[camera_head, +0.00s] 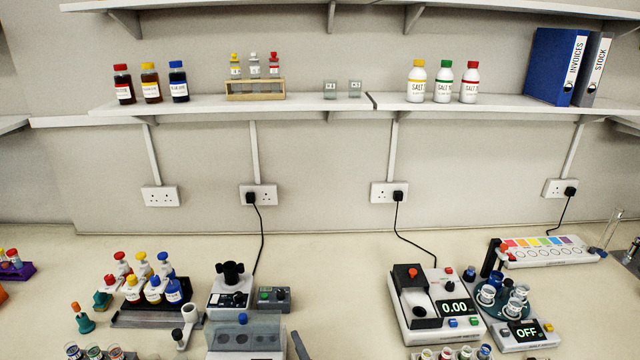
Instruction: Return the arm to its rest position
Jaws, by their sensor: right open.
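No arm of mine shows clearly in the head view. A dark slanted bar (300,345) at the bottom edge, right of the grey clear-lidded device, may be a tip of my right gripper. The rest of it is below the picture, and nothing shows held there. My left gripper is not in view.
A rack of coloured bottles (150,290) stands left, near the grey device (245,335). A balance (435,305) reads 0.00, and a small unit (527,333) reads OFF. A colour chart strip (545,252) lies behind. The wall shelf (350,103) holds bottles and binders. Bare bench (340,280) shows mid-picture.

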